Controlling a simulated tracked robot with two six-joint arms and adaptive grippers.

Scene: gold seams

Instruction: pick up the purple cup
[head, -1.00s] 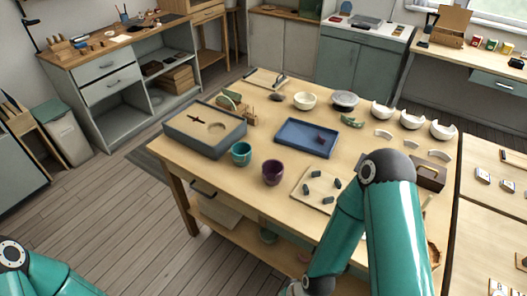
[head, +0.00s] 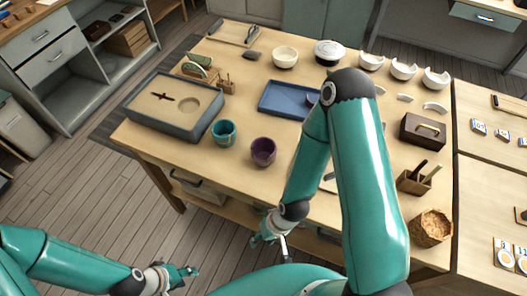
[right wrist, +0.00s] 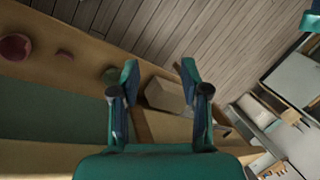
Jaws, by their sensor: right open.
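The purple cup (head: 263,152) stands upright on the wooden table, near its front edge, in the head view. A teal cup (head: 224,132) stands just left of and behind it. My right gripper (head: 266,238) is in front of the table edge, lower in the picture than the purple cup and apart from it. In the right wrist view its two fingers (right wrist: 160,76) are spread with nothing held between them. I cannot make out the purple cup for certain in that view. My left gripper (head: 184,274) is low at the front left, away from the table; its finger opening is unclear.
A grey box with a round recess (head: 172,107) lies left of the cups. A blue tray (head: 283,101) lies behind the purple cup. My right arm hides part of the table to the right. A woven basket (head: 432,228) and a wooden caddy (head: 418,178) stand at the right.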

